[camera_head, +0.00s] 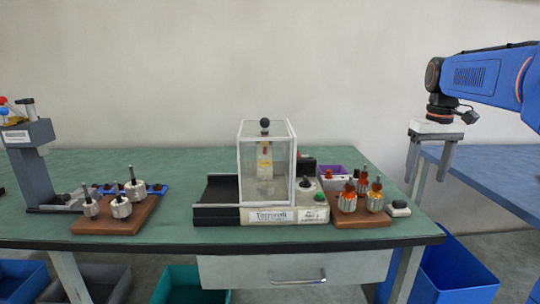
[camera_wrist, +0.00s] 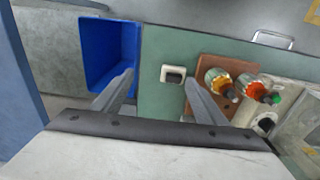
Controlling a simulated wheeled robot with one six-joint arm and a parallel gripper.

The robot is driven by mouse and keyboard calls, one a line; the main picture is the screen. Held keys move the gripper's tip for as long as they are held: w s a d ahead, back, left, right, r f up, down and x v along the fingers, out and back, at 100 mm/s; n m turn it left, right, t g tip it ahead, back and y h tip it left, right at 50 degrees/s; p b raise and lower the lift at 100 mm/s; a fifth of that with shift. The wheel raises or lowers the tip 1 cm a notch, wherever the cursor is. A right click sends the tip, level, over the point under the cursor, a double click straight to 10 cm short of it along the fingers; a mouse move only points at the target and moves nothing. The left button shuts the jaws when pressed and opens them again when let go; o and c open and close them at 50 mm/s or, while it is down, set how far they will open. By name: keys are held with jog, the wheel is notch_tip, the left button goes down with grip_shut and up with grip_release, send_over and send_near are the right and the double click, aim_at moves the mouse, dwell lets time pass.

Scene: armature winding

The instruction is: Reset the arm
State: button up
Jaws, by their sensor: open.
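My gripper (camera_head: 430,165) is open and empty at the right of the head view, above the right end of the green bench (camera_head: 400,232). In the wrist view its two fingers (camera_wrist: 158,98) stand apart with nothing between them. Below it on the bench a small switch box (camera_head: 399,208) lies in front of the fingers; it also shows in the wrist view (camera_wrist: 173,74). My blue arm reaches in from the right edge.
A clear-boxed winding machine (camera_head: 266,170) stands mid-bench. A wooden board (camera_head: 345,218) with several wound armatures is right of it; another board (camera_head: 100,226) with armatures is at left. A purple bin (camera_head: 334,171) stands behind. Blue bins (camera_head: 455,272) sit on the floor.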

jog(key=s+a+f+t, duration=0.1)
jog(key=s+a+f, duration=0.3)
jog(key=s, duration=0.5)
jog(key=s+a+f+t, duration=0.2)
jog(key=s+a+f, duration=0.3)
jog(key=s+f, duration=0.3)
jog(key=s+a+f+t, duration=0.1)
jog(key=s+a+f, duration=0.3)
jog(key=s+f, duration=0.3)
jog(key=s, duration=0.2)
jog(key=shift+s+a, duration=0.25)
jog(key=shift+s, duration=0.15)
